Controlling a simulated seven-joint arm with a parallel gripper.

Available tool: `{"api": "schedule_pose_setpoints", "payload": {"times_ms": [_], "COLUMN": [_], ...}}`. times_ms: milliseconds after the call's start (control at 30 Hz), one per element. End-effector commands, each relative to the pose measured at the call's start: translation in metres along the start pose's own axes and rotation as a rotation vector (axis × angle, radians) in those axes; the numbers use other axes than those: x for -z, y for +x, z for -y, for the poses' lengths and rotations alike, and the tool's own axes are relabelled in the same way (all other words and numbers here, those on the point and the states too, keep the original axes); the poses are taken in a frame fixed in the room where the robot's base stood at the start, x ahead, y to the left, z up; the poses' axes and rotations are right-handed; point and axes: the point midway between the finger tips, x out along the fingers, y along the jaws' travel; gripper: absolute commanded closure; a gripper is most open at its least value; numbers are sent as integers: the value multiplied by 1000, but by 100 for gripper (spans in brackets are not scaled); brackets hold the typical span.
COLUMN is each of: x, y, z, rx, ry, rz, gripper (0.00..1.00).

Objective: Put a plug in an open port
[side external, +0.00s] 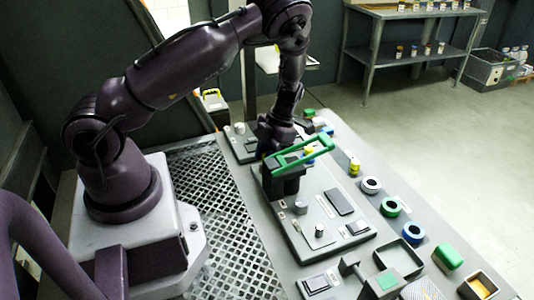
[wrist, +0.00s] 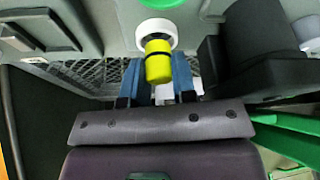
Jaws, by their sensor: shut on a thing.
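In the wrist view, a yellow plug (wrist: 158,67) with a dark band sits between the blue fingers of my gripper (wrist: 157,80), which is shut on it. The plug's far end meets a round white collar (wrist: 157,34); I cannot tell whether it is seated inside or only in front. In the side view, my gripper is low over the panel (side external: 329,217), behind a dark block (side external: 283,182) with a green lever (side external: 312,151). Its fingers and the held plug are hidden there. Another yellow and white piece (side external: 354,166) stands on the table to the right.
The dark block also rises close on the right in the wrist view (wrist: 247,55). A white-rimmed ring (side external: 371,185), a green ring (side external: 390,207) and a blue ring (side external: 414,233) line the table's right side. A green block (side external: 448,257) lies near the front right.

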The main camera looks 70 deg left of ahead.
Motion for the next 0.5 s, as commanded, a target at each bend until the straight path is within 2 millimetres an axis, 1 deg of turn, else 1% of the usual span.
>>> {"api": "schedule_pose_setpoints", "payload": {"times_ms": [500], "x": [-1], "y": [3], "z": [0], "rx": [0], "ry": [0], "rz": [-1], "gripper": [97]}}
